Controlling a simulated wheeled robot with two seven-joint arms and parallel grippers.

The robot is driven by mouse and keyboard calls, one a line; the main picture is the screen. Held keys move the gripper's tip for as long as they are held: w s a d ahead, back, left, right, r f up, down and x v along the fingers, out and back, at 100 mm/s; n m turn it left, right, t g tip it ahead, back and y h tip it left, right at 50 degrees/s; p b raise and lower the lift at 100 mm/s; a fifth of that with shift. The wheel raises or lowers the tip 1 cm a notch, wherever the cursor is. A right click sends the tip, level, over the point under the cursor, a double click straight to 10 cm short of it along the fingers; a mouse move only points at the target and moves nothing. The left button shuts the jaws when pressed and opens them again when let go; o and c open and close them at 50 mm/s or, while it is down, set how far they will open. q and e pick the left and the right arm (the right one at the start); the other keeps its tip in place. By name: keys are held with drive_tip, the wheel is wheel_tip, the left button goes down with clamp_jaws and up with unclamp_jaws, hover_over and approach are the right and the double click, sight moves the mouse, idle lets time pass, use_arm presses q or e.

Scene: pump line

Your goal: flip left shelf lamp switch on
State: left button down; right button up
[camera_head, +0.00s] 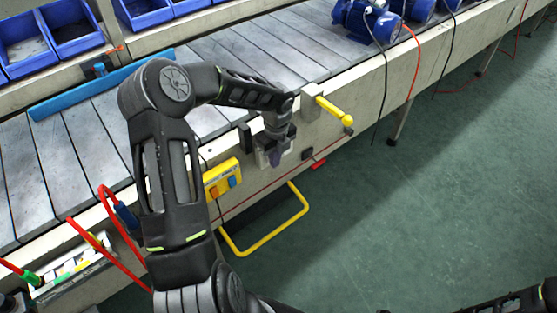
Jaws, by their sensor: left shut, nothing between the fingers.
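My left arm comes in from the left and reaches over the conveyor's side. My left gripper (276,158) points down, shut and empty, in front of a small pale box (263,157) on the conveyor's side face. This box may be the lamp switch; the gripper hides most of it, so I cannot see its lever or whether they touch. No lamp is clearly in view. Part of my right arm shows at the bottom right edge; its gripper is out of the picture.
A yellow box with coloured buttons (222,179) is left of the gripper, and a yellow handle (335,111) sticks out to its right. A yellow floor frame (268,241) is below. Blue pumps (367,20) stand on the conveyor (257,50). The green floor at right is clear.

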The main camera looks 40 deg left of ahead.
use_arm(q)
drive_tip(key=shift+a+f+y+b, duration=0.2)
drive_tip(key=shift+y+b, duration=0.3)
drive_tip(key=shift+b, duration=0.2)
drive_tip(key=shift+r, duration=0.15)
drive_tip(key=shift+w+r+p, duration=0.1)
drive_tip(key=shift+r+p, duration=0.65)
drive_tip(key=shift+r, duration=0.05)
